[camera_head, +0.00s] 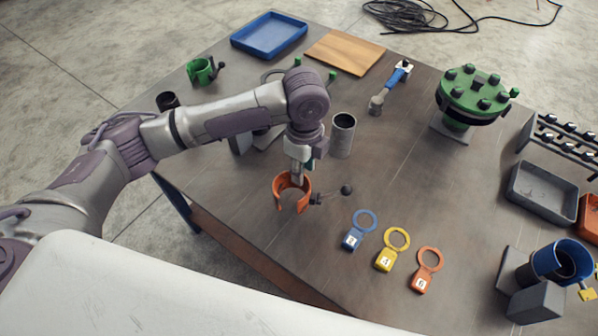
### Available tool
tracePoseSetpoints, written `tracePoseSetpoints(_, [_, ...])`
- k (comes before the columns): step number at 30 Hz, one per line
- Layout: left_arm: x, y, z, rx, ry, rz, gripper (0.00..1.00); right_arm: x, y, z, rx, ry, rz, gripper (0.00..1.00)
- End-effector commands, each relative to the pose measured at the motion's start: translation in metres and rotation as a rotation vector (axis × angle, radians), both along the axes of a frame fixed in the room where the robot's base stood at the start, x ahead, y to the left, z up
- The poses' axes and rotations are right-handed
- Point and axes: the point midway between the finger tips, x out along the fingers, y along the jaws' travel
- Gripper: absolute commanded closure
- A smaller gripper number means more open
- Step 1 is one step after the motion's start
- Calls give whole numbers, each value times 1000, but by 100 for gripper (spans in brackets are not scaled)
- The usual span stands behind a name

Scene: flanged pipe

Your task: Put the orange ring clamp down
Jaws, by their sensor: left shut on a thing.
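The orange ring clamp (281,200) is a C-shaped ring with a dark lever ending in a round black knob (347,190). My left gripper (294,180) points down and is shut on the clamp's upper edge. The clamp is over the near left part of the grey table (230,215); I cannot tell whether it touches the top. My right gripper is not in view.
Blue (352,240), yellow (385,262) and orange (420,283) ring tags lie to the right. A grey cylinder (342,137) stands behind the clamp. A green flange (470,95), a grey tray (540,195) and a blue clamp (562,258) are farther right. The table is clear in the middle.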

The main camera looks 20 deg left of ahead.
Motion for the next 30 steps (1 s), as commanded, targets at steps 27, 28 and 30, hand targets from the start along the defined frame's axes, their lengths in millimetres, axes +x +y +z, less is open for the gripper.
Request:
tracePoseSetpoints(27, [18,13,-54,-2,-3,0,100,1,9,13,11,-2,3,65])
tracePoseSetpoints(28, [18,13,-55,-2,-2,0,100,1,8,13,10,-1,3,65])
tracePoseSetpoints(30, [17,13,-56,0,-1,0,58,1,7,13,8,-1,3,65])
